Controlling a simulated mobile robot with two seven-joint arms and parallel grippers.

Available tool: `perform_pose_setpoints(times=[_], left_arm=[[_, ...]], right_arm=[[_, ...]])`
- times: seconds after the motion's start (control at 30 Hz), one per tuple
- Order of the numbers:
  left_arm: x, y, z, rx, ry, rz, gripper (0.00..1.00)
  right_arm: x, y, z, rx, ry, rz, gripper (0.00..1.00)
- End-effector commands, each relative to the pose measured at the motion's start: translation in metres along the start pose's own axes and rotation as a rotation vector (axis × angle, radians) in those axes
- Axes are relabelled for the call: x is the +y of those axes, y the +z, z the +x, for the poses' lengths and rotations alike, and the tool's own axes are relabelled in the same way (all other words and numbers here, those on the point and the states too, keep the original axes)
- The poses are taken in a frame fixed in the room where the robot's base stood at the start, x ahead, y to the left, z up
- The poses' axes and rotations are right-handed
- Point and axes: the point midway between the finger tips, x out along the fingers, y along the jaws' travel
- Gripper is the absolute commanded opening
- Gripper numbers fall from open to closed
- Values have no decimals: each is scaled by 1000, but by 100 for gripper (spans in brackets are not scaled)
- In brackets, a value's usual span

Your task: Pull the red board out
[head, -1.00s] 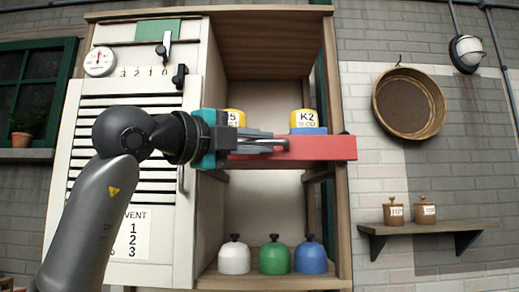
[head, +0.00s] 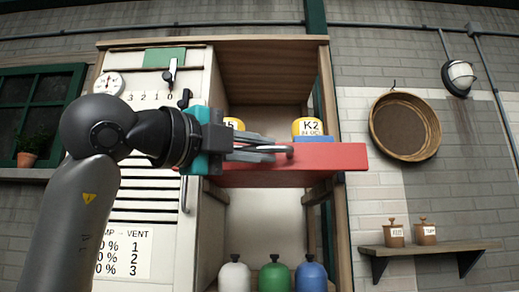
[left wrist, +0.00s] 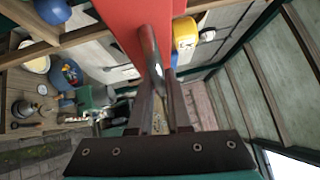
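The red board (head: 325,165) juts out of the middle level of the wooden cabinet, its red front facing me. It has a grey metal bar handle on its front. My left gripper (head: 268,151) reaches in from the left, with its fingers around this handle. In the left wrist view the red board (left wrist: 125,25) runs up between the fingers' far side and the shelf, and the metal handle (left wrist: 151,55) lies at the fingertips (left wrist: 160,85). The fingers look shut on the handle. My right gripper is not in view.
Yellow canisters, one marked K2 (head: 307,128), stand behind the board by a blue piece. A louvred panel (head: 150,190) is at left; a wall shelf (head: 430,247) is at right.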

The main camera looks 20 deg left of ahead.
Motion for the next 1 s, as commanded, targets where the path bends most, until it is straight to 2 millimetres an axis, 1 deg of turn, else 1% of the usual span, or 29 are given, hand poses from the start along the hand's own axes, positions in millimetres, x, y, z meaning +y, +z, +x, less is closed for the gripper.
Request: perform_pose_setpoints(times=[0.03, 0.07, 0.1, 0.43, 0.57, 0.67, 0.77, 1.0], left_arm=[[1, 0, 0, 0, 2, 0, 23], [1, 0, 0, 0, 1, 0, 26], [0, 0, 0, 0, 1, 0, 27], [0, 0, 0, 0, -1, 0, 27], [0, 1, -8, -3, -4, 1, 27], [0, 1, -22, -3, -5, 3, 27], [1, 1, -44, -5, -6, 3, 27], [1, 1, -103, -4, -5, 3, 27]], right_arm=[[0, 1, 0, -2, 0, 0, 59], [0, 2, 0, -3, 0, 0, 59], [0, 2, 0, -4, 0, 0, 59], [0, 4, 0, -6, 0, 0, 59], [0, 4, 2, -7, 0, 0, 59], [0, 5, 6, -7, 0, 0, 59], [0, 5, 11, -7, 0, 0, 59], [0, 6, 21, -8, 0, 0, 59]])
